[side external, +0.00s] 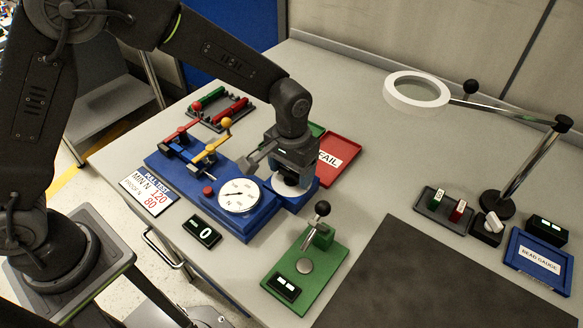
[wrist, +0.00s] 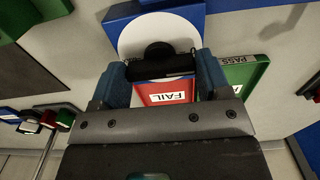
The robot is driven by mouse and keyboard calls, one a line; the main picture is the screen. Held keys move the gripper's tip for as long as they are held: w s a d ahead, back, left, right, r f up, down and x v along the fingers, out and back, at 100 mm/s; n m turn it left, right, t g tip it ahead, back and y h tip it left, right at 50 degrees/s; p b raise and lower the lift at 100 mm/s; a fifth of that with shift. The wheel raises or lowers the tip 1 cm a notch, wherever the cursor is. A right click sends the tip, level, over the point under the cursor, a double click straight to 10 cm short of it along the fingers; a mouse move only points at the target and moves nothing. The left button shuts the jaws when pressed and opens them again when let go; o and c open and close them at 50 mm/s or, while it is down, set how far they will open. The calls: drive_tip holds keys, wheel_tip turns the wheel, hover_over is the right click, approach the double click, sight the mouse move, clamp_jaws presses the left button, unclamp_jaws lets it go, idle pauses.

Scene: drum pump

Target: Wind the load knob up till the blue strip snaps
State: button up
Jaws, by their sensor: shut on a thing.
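My gripper (side external: 290,165) points down over the right end of the blue pull tester (side external: 225,226). It is shut on the black load knob (wrist: 158,54), which shows between the fingers in the wrist view, over a white disc (wrist: 133,38). In the side view my gripper mostly hides the knob. The round white dial (side external: 238,195) is just left of my gripper. The tester's clamps have a red-knobbed lever (side external: 183,131) and a yellow-knobbed lever (side external: 211,151).
A red FAIL tray (side external: 338,149) and a green PASS tray (wrist: 243,75) lie close behind my gripper. A small display (side external: 201,232) reads 0. A strip rack (side external: 218,112) stands at the back left. A green fixture (side external: 318,262) stands in front; a lamp (side external: 417,90) is at right.

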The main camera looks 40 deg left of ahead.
sight(291, 172)
drive_tip(key=shift+m, duration=0.3)
drive_tip(key=m, duration=0.4)
drive_tip(key=shift+m, duration=2)
drive_tip(key=o, duration=0.9)
drive_tip(key=shift+o, duration=0.2)
wheel_tip(291, 172, up, 14)
